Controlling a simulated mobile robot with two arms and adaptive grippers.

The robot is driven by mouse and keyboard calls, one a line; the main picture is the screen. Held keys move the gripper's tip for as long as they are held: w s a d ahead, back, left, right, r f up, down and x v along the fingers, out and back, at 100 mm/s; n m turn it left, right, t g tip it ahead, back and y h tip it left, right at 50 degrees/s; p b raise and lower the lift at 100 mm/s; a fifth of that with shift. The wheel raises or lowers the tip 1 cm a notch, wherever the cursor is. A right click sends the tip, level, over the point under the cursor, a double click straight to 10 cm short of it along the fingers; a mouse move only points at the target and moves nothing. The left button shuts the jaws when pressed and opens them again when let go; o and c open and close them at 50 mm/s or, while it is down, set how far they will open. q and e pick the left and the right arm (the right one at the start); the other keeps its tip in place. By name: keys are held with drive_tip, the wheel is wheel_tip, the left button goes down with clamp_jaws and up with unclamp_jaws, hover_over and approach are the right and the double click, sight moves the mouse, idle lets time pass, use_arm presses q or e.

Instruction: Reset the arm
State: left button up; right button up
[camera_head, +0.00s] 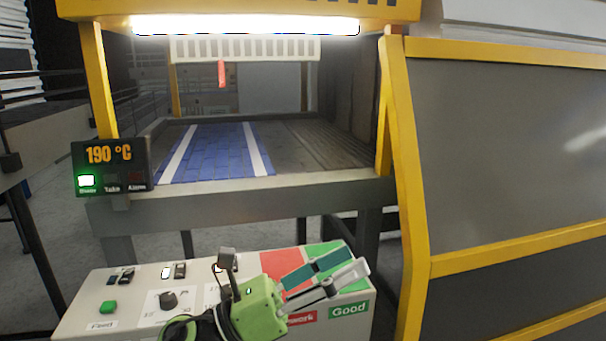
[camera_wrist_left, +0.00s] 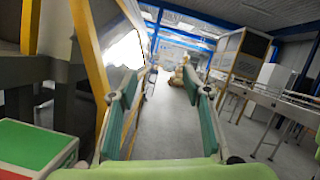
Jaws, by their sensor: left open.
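My left gripper (camera_head: 350,262), with a green body and teal finger pads, is above the right part of the white control panel (camera_head: 135,320). Its fingers point to the right, over the red and green areas. In the left wrist view my left gripper (camera_wrist_left: 166,88) is open, with nothing between the fingers and an aisle floor beyond them. My right gripper is not in view.
The panel has a green button (camera_head: 108,307), a black knob (camera_head: 168,300) and a green area marked "Good" (camera_head: 349,309). Behind it stands a yellow-framed machine with a blue conveyor belt (camera_head: 212,150) and a 190 °C display (camera_head: 108,154). A grey yellow-edged guard (camera_head: 510,150) stands at right.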

use_arm(q)
drive_tip(key=w+a+f+n+t+y, duration=0.3)
drive_tip(key=a+f+n+t+y, duration=0.4)
drive_tip(key=n, duration=0.8)
drive_tip(key=w+a+f+n+t+y, duration=0.45)
drive_tip(key=a+n+y, duration=0.45)
drive_tip(key=n, duration=0.5)
drive_tip(key=s+a+f+n+g+y, duration=0.2)
drive_tip(key=s+a+f+n+g, duration=0.15)
drive_tip(key=f, duration=0.45)
drive_tip(key=s+a+f+n+g+y, duration=0.25)
drive_tip(key=s+a+f+n, duration=0.2)
drive_tip(key=f, duration=0.35)
drive_tip(key=s+a+f+n+g, duration=0.1)
drive_tip(key=s+f+n+g, duration=0.3)
drive_tip(key=s+f, duration=0.5)
drive_tip(key=s+a+f+n+g, duration=0.1)
drive_tip(key=s+f+n+g, duration=0.3)
drive_tip(key=s, duration=0.9)
wheel_tip(320, 180, down, 26)
drive_tip(key=s+g, duration=0.2)
drive_tip(key=s, duration=0.1)
drive_tip(key=s+a+f+m+g, duration=0.1)
drive_tip(key=s+a+f, duration=0.2)
drive_tip(key=s+f, duration=1.4)
